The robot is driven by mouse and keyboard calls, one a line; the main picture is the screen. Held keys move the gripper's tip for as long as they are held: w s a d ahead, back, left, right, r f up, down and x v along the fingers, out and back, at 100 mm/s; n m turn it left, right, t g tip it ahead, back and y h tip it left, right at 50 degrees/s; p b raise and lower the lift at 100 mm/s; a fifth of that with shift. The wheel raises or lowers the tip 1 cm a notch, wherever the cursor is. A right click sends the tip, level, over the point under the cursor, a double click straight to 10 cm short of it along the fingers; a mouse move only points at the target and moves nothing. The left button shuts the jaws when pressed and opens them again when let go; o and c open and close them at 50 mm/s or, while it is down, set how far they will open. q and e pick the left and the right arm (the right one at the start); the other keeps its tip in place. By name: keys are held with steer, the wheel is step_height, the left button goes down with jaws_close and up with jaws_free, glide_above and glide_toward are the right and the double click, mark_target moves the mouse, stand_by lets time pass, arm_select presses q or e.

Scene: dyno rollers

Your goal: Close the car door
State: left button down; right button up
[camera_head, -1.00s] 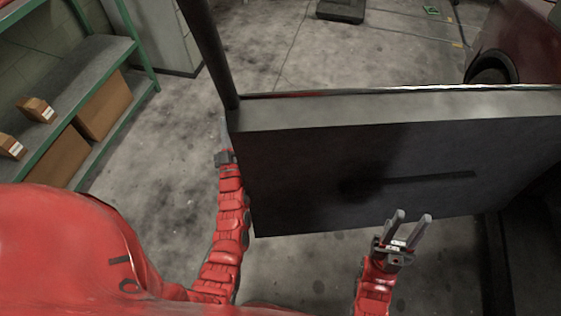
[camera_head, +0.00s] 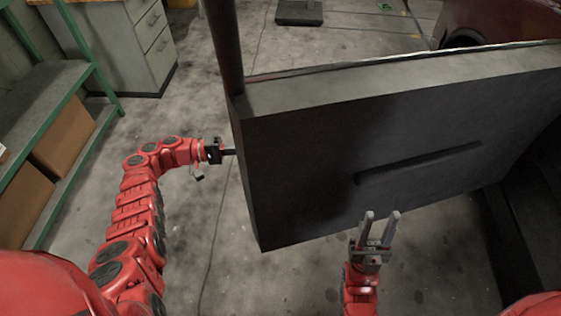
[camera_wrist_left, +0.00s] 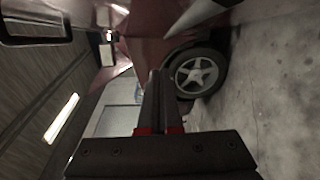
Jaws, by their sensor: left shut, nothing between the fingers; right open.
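The car door (camera_head: 330,150) stands open across the head view, its dark inner panel with a long recessed handle (camera_head: 420,163) facing me. A dark window post (camera_head: 224,50) rises from its left end. My left gripper (camera_head: 232,152) is shut and empty, pointing right at the door's left edge. Its tips are at or just behind that edge, and I cannot tell whether they touch. In the left wrist view its closed fingers (camera_wrist_left: 158,100) point toward the maroon car body (camera_wrist_left: 150,45) and front wheel (camera_wrist_left: 197,74). My right gripper (camera_head: 381,216) is open and empty in front of the door's lower part.
The maroon car (camera_head: 500,18) is at the upper right, with a dark sill (camera_head: 525,215) at right. A green shelf (camera_head: 45,95) with cardboard boxes (camera_head: 62,135) and a grey drawer cabinet (camera_head: 135,45) stand at left.

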arm_select(q)
steer(key=s+d+r+p, duration=0.1)
steer(key=s+d+p, duration=0.1)
steer(key=d, duration=0.9)
steer(key=shift+s+r+m+h, duration=0.15)
steer(key=shift+s+m+h, duration=0.15)
steer(key=shift+s, duration=0.4)
steer(key=shift+d, duration=0.1)
